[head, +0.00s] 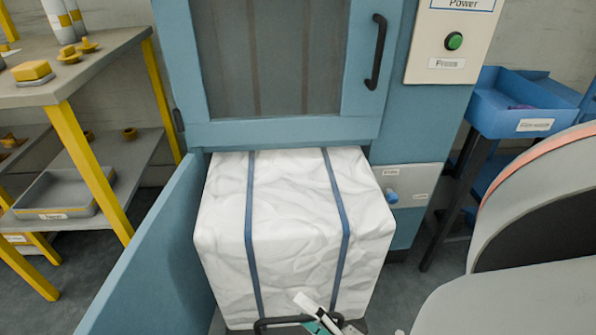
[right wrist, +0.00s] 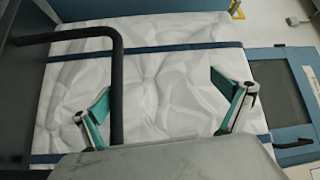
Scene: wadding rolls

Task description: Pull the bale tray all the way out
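A white wrapped bale (head: 290,215) with two blue straps stands in front of the blue press (head: 285,132), below its closed upper door. It hides the tray under it. The tray's black handle (head: 268,322) shows at the bottom edge of the head view. My right gripper (head: 318,312) is at this handle, partly cut off by the frame. In the right wrist view its fingers (right wrist: 162,88) are spread apart. The black handle bar (right wrist: 117,90) passes between them, close to the left finger, and the bale (right wrist: 150,75) lies beyond. My left gripper is not in view.
A blue side panel (head: 150,260) stands open left of the bale. A shelf with yellow legs (head: 85,170) is farther left. A panel with a green button (head: 453,41) and a blue bin (head: 520,105) are on the right. Some floor shows between them.

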